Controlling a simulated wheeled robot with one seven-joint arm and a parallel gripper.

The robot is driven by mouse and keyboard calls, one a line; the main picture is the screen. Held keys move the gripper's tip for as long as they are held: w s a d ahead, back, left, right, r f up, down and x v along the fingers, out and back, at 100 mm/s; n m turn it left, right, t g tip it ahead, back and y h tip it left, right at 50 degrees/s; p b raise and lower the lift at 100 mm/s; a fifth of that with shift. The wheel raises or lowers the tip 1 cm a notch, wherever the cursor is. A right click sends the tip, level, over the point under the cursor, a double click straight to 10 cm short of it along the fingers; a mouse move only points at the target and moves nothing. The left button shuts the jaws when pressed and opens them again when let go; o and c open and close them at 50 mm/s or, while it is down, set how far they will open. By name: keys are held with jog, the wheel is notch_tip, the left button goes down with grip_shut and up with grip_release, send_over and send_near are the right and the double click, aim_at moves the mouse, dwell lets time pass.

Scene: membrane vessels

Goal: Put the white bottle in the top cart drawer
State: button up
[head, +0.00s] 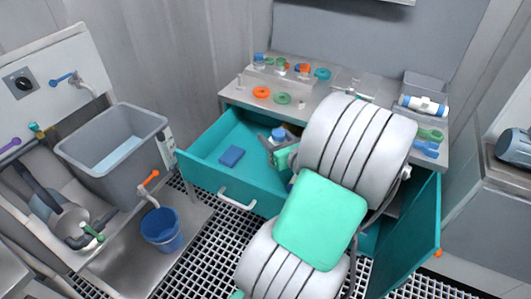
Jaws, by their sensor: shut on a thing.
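The white bottle (278,133), with a blue top, shows small at my gripper (273,147). My gripper is over the open top drawer (207,167) of the teal cart and shut on the bottle. My arm hides part of the gripper and the right side of the drawer. I cannot tell whether the bottle touches the drawer floor.
Orange and green rings (261,93) and a white-and-blue cylinder (424,106) lie on the cart top. A teal cart door (412,240) stands open at right. A grey bin (110,150) and blue bucket (161,229) are left.

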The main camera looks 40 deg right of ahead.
jog(key=w+d+f+b, duration=0.1)
jog(key=w+d+f, duration=0.1)
jog(key=w+f, duration=0.1)
jog(key=w+d+f+b, duration=0.1)
jog(key=w+d+f, duration=0.1)
jog(key=f, duration=0.3)
jog(key=w+d+f+b, duration=0.1)
jog(key=w+d+f, duration=0.1)
jog(key=w+f, duration=0.2)
jog(key=shift+w+d, duration=0.15)
jog(key=shift+w, duration=0.25)
jog(key=shift+f, duration=0.1)
jog(key=o, duration=1.4)
